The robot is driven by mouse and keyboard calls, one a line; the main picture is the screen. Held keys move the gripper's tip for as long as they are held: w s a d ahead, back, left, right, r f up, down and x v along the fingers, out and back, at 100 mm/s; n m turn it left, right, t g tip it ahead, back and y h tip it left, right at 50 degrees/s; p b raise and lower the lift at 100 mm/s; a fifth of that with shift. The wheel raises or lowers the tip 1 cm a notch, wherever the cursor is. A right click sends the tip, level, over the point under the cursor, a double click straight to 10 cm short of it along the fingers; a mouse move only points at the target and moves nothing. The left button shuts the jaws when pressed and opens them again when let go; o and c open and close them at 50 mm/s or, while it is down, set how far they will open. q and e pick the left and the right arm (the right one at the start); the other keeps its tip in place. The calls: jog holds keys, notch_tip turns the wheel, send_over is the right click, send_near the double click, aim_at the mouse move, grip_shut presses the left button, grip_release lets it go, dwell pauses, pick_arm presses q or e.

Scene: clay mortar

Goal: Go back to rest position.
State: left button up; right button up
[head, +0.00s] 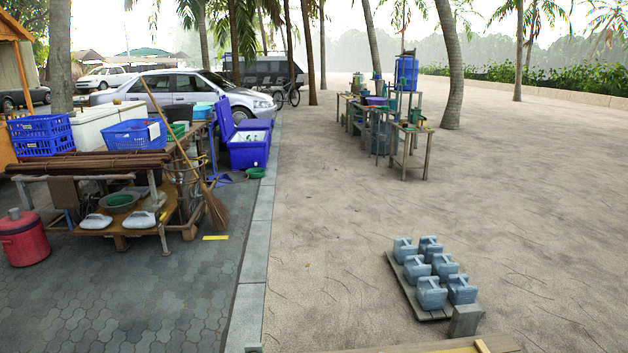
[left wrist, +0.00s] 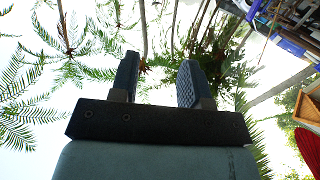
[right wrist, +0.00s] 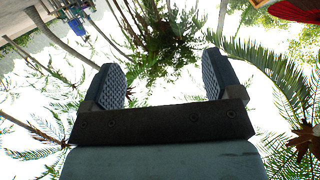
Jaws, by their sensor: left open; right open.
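My left gripper (left wrist: 158,82) shows in the left wrist view with its two dark fingers apart and nothing between them. My right gripper (right wrist: 169,78) shows in the right wrist view, also with its fingers apart and empty. Behind both grippers are palm fronds and bright sky. Neither gripper shows in the head view. No clay mortar can be made out for certain in these frames.
Several grey-blue block-like containers (head: 431,292) stand on a low pallet (head: 407,287) on sand. A cluttered wooden table (head: 95,215) and a red bucket (head: 24,238) are at left. A stone curb (head: 259,235) divides paving from sand.

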pick_arm(q)
jog(key=s+a+r+g+y+p, duration=0.3)
jog(key=s+a+g+p, duration=0.1)
jog(key=p, duration=1.4)
jog(key=shift+s+a+r, duration=0.25)
jog(key=shift+s+a, duration=0.25)
jog(key=shift+a, duration=0.2)
pick_arm(e)
jog(key=s+d+r+g+h, duration=0.3)
jog(key=s+d+g, duration=0.1)
jog(key=s+d, duration=0.1)
jog(key=shift+d+r, duration=0.2)
jog(key=shift+r, duration=0.05)
